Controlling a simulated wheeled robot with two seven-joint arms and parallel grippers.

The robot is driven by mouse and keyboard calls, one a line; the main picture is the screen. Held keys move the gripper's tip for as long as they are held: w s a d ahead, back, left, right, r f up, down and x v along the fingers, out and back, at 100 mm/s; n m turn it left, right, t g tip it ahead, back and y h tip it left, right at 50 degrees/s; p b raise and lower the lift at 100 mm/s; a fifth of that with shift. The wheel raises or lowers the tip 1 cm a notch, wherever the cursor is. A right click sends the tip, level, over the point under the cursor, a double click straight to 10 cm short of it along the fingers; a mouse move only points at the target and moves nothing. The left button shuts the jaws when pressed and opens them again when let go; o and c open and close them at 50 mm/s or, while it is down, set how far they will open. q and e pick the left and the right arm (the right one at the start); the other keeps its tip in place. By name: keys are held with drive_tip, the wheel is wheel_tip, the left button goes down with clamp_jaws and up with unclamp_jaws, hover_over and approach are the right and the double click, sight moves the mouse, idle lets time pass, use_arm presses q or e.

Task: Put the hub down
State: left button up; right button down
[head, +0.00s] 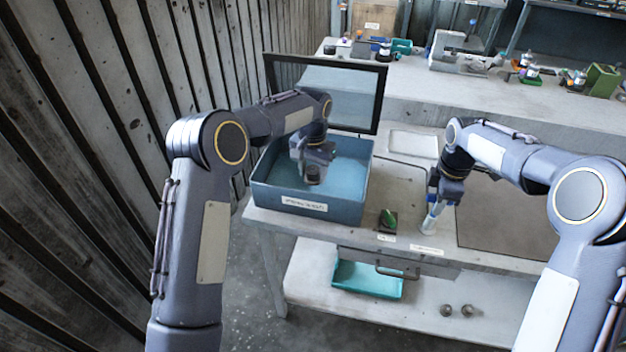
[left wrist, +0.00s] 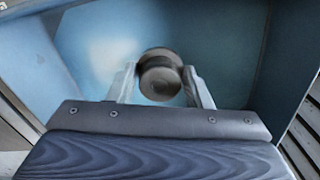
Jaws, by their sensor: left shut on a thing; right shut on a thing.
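The hub (head: 314,175) is a small dark round part. My left gripper (head: 313,168) is shut on it and holds it inside the outline of the blue box (head: 289,203). In the left wrist view the hub (left wrist: 160,77) sits between the two fingers (left wrist: 160,88), with the blue box floor (left wrist: 95,40) beyond it. I cannot tell how high the hub is above the floor. My right gripper (head: 434,204) points down over the bench and is shut on a pale, slim object (head: 430,221) with some blue on it; I cannot tell what it is.
A green part on a dark pad (head: 388,220) lies between the box and my right gripper. A dark-framed panel (head: 327,92) stands behind the box. A white tray (head: 414,145) and a dark mat (head: 500,225) are on the bench. A teal tray (head: 367,279) sits on the lower shelf.

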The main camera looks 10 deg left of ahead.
sight(313, 181)
use_arm(q)
drive_tip(key=shift+f, duration=1.8)
drive_tip(key=o, duration=1.1)
drive_tip(key=shift+f, duration=0.15)
drive_tip(key=shift+c, duration=0.2)
